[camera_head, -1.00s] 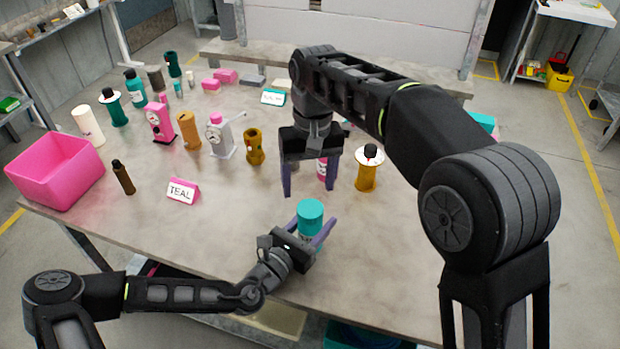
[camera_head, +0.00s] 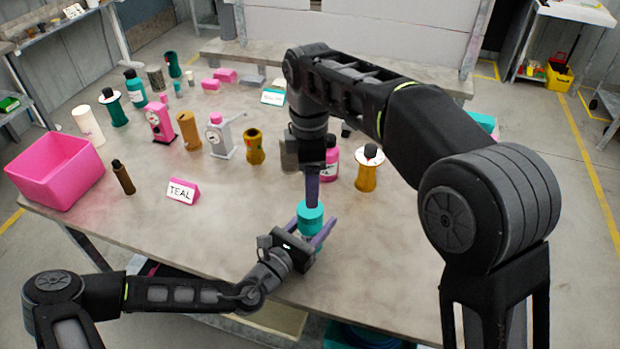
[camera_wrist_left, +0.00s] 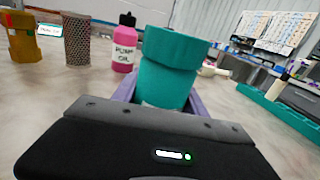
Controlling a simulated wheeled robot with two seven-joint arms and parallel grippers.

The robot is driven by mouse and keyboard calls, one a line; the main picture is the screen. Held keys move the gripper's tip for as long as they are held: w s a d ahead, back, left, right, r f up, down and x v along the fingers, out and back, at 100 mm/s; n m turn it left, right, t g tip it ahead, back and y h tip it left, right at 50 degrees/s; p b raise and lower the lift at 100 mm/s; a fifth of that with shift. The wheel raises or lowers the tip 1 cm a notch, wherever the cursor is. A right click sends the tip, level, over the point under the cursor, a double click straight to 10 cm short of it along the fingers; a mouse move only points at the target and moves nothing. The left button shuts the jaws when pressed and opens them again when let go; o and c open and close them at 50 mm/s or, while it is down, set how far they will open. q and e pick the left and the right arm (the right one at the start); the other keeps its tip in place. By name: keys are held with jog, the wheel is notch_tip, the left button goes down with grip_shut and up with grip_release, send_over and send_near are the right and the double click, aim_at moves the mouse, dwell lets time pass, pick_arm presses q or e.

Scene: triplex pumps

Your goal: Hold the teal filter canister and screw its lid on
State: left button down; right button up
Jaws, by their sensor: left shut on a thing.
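The teal canister (camera_head: 312,243) stands upright between the fingers of my left gripper (camera_head: 312,235), near the table's front edge. My left gripper is shut on it. A wider teal lid (camera_head: 314,222) sits on top; the wrist view shows this lid (camera_wrist_left: 173,48) above the narrower teal body (camera_wrist_left: 163,88). How tightly it is seated cannot be told. My right gripper (camera_head: 313,204) points down directly over the lid, its fingers seen edge-on, so their opening is hidden. It does not show in the left wrist view.
A pink "PUMP OIL" bottle (camera_wrist_left: 124,48) and a mustard canister (camera_head: 366,178) stand just behind. The table right of the canister is clear.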

aim_at(310, 228)
jog(key=shift+f, duration=4)
jog(key=shift+c, duration=0.2)
jog(key=c, duration=1.4)
jog(key=m, duration=0.4)
jog(key=shift+m, duration=0.4)
jog(key=m, duration=1.4)
jog(key=o, duration=1.6)
